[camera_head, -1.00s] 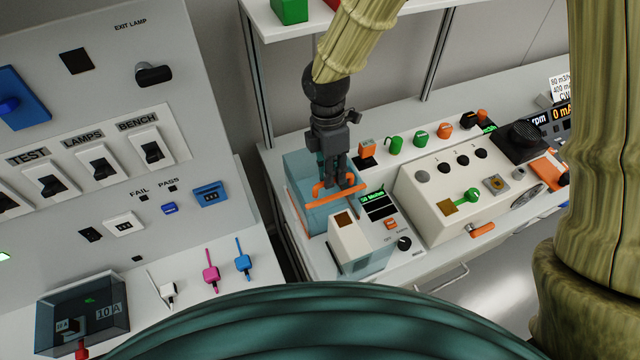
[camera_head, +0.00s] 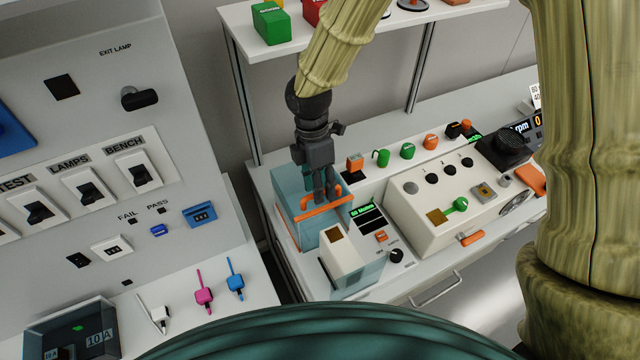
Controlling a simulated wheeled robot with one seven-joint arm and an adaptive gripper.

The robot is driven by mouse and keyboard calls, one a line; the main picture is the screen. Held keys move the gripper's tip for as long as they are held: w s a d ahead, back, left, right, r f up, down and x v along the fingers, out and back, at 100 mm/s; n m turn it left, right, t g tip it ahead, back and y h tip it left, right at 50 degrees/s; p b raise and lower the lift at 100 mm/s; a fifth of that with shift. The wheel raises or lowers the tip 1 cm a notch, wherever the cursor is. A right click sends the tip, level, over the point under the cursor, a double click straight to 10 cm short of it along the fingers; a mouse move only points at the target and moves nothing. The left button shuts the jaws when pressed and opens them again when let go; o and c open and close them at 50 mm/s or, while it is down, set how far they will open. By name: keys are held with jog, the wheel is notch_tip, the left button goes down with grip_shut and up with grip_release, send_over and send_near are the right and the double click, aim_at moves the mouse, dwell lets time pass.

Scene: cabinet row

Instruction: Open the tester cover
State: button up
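The tester cover (camera_head: 290,188) is a see-through blue box shape with an orange edge and an orange handle (camera_head: 305,203), at the left end of the bench. My gripper (camera_head: 325,197) points down at the handle, its dark fingers at or touching it. Whether they close on it is too small to tell. The tester beside it has a lit green display (camera_head: 367,216), an orange button (camera_head: 381,236) and a black knob (camera_head: 396,255). A cream block (camera_head: 341,257) with a brown top stands in front, with see-through blue panels around its lower part.
A cream panel box (camera_head: 420,212) with knobs and a green lever stands right of the tester. Small green and orange items line the back. A shelf (camera_head: 350,32) hangs above. A grey switch panel (camera_head: 95,130) rises at left.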

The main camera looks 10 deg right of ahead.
notch_tip(320, 180, up, 12)
jog(key=w, duration=0.2)
jog(key=shift+a+f, duration=0.2)
jog(key=shift+a, duration=0.1)
jog(key=shift+w, duration=0.1)
